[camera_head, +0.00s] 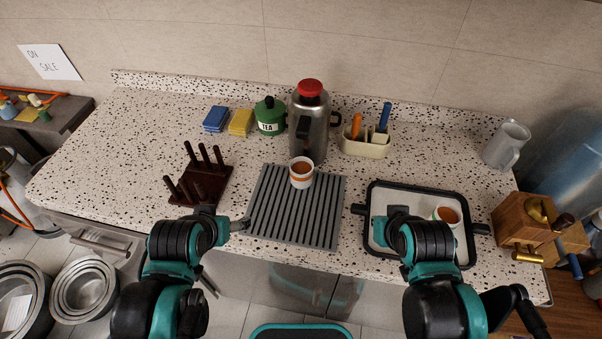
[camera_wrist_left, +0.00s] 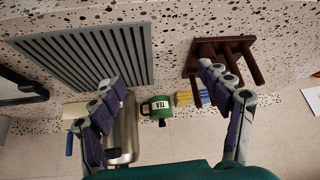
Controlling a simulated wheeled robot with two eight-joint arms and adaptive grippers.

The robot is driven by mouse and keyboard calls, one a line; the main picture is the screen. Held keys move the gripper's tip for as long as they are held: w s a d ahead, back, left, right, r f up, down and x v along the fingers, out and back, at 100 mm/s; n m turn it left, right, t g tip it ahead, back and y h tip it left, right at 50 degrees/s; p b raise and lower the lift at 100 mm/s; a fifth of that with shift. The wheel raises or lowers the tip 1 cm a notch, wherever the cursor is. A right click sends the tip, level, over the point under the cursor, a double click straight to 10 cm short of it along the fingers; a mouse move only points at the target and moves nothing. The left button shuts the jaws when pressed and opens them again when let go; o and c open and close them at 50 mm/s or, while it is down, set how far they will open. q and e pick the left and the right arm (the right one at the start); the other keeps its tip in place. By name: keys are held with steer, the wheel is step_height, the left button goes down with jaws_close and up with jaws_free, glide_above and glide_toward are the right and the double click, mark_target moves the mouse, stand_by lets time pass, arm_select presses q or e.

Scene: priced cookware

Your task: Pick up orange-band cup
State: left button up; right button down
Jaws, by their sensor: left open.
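The orange-band cup (camera_head: 301,180) is white with an orange band and stands upright on the grey ribbed mat (camera_head: 265,225), near its back edge. My left gripper (camera_head: 240,223) is at the mat's left edge, in front and left of the cup, and apart from it. In the left wrist view the left gripper (camera_wrist_left: 160,78) is open, with nothing between its fingers. The cup does not show in that view; the mat (camera_wrist_left: 140,40) does. My right arm is over the black-rimmed tray (camera_head: 372,190); its fingers cannot be made out.
A second white cup (camera_head: 435,214) stands in the tray, partly behind my right arm. A steel flask (camera_head: 308,135) stands close behind the orange-band cup. A dark peg rack (camera_head: 212,182) is at left. A wooden box (camera_head: 520,222) is at right. The counter's left part is clear.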

arm_select(q)
steer(key=shift+o, duration=0.7)
steer(key=w+d+r+m+p, duration=0.2)
steer(key=w, duration=0.2)
steer(key=m+g+h+p, duration=0.3)
steer(key=m+h+p, duration=0.1)
steer(key=m+p, duration=0.3)
glide_above(302, 170)
steer(key=s+a, duration=0.3)
steer(key=s, duration=0.3)
step_height(302, 170, down, 3)
steer(key=b+x, duration=0.2)
steer(key=x, duration=0.6)
steer(key=shift+w+d+f, duration=0.1)
steer(key=shift+w+f, duration=0.05)
steer(key=shift+f, duration=0.05)
